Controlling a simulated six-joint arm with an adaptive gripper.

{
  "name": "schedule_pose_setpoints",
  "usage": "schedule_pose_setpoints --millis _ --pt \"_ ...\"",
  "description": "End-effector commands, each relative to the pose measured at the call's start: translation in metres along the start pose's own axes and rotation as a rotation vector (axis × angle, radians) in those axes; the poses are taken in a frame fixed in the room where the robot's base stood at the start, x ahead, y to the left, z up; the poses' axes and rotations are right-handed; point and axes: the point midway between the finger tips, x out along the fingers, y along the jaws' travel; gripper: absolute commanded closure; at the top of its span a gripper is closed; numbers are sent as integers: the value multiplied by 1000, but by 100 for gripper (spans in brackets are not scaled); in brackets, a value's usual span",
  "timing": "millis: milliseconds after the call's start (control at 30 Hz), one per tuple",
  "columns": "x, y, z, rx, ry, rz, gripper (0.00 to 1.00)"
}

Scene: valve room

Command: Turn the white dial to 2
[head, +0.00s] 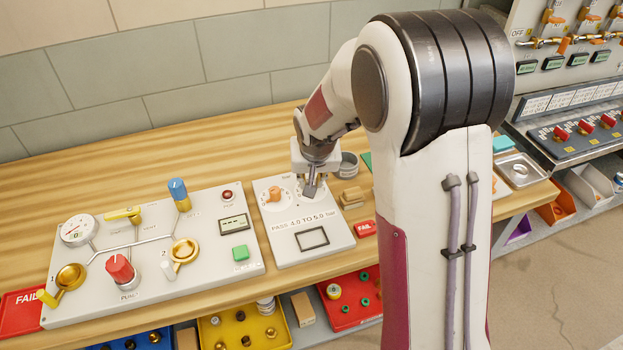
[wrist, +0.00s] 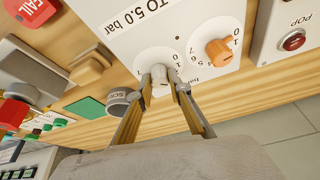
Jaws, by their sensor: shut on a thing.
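The white dial (wrist: 160,76) sits on a pale panel (head: 285,250) marked "PASS 4.0 TO 5.0 bar". In the wrist view my gripper (wrist: 164,80) has one finger on each side of the dial's knob and is shut on it. A white round scale plate lies around the knob, but its numbers are mostly hidden by the fingers, so I cannot read the setting. In the head view my gripper (head: 310,188) points down onto the panel's upper part and hides the white dial.
An orange dial (wrist: 219,52) with its own numbered scale sits close beside the white one. A larger panel (head: 215,270) with valves and a gauge (head: 78,230) lies to the left. Wooden blocks (head: 352,197) and a grey round container (head: 348,165) stand right of the panel.

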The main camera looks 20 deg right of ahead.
Motion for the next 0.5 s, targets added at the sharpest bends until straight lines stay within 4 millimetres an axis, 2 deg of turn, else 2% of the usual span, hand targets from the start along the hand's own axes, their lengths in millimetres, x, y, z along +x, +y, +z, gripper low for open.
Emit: schedule_pose_setpoints --millis 500 --pt "0 -1 2 72 -3 31 100"
